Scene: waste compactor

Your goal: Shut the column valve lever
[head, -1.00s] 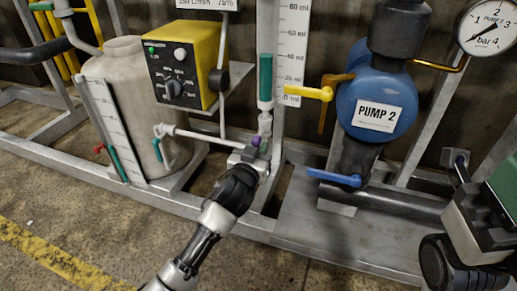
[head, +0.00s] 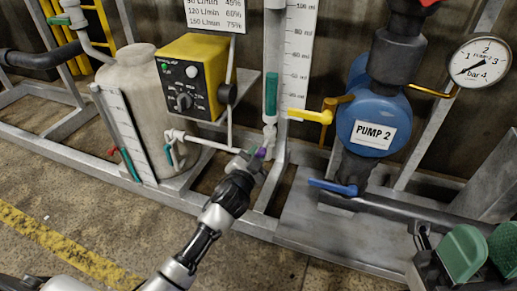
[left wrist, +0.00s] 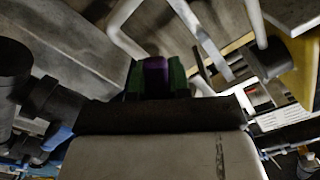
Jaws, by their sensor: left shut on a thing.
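My left gripper (head: 250,160) is at the foot of the clear column, below a green section (head: 271,95) beside the ml scale (head: 298,60). It is shut on a small purple lever (head: 261,153), which I take as the column valve lever. In the left wrist view the purple lever (left wrist: 155,72) sits between the two green finger pads. The gripper hides most of the valve, so I cannot tell the lever's exact angle. My right gripper (head: 485,250), with green pads, is at the lower right, open and empty, apart from the rig.
A yellow lever (head: 312,116) sticks out just right of the column. A blue lever (head: 332,187) is lower, under the blue pump 2 (head: 362,105). A yellow control box (head: 190,75) and beige tank (head: 135,100) stand left. The floor in front is clear.

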